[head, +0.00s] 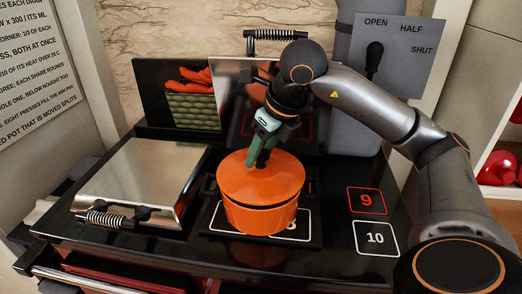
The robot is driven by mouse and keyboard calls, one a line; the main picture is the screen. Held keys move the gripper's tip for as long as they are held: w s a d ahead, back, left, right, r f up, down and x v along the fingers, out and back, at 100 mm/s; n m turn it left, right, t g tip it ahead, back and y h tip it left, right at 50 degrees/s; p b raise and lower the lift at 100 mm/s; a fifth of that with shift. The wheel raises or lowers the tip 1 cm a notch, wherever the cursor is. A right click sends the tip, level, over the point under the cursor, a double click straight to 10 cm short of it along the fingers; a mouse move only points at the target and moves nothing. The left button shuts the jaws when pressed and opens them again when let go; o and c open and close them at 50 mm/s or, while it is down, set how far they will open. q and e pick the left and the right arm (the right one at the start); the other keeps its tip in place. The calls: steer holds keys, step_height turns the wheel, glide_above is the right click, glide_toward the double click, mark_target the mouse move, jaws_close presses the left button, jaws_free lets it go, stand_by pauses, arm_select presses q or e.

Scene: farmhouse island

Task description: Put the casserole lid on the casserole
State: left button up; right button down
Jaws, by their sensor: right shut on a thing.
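The orange casserole (259,219) stands on the dark stove top, on a square with a white outline. The orange lid (285,177) is over the casserole's mouth, about level and lined up with its rim. My left gripper is not in view.
A metal cover with a coiled handle (135,180) lies left of the casserole. Behind are a raised cover (231,76) and a green basket (194,110) of orange-red items. Squares marked 9 (367,201) and 10 (375,238) are clear. A lever panel (390,55) stands at the back right.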

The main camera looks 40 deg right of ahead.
steer(key=shift+f+b, duration=0.9)
steer(key=shift+f, duration=0.1)
stand_by(0.6)
steer(key=shift+c, duration=1.5)
jaws_free()
step_height(320, 180, up, 6)
steer(key=p, duration=0.5)
steer(key=shift+r+p, duration=0.1)
steer(key=shift+p, duration=0.25)
